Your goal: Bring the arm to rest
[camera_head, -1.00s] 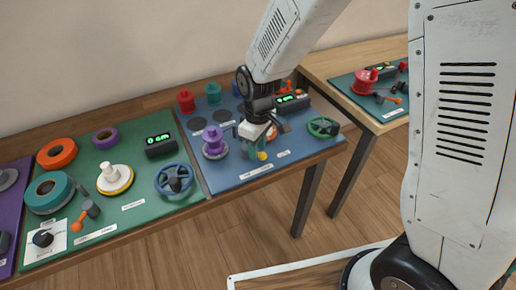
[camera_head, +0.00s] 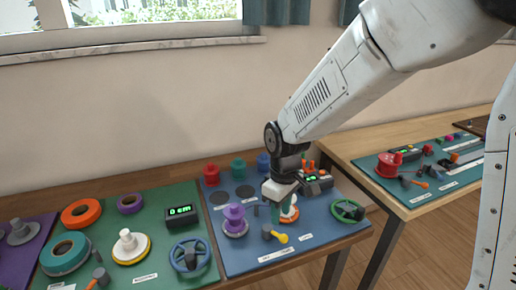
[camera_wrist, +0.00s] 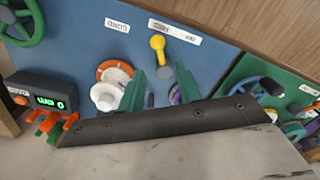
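My gripper (camera_head: 276,214) hangs over the blue board (camera_head: 300,256) in the head view, with its teal fingers pointing down. In the wrist view its two fingers (camera_wrist: 161,88) stand apart with nothing held between them, so it is open. A white spool on an orange ring (camera_head: 290,209) is partly behind the gripper; it also shows left of the fingers in the wrist view (camera_wrist: 106,97). A yellow-handled lever (camera_head: 279,237) lies in front of the gripper. A purple spool (camera_head: 234,221) stands to its left.
A green wheel (camera_head: 347,211) and a black display box (camera_head: 316,182) are on the board's right side. The green board (camera_head: 160,275) with a blue wheel (camera_head: 189,255) lies to the left. A wooden table (camera_head: 357,146) stands to the right. Air above the boards is clear.

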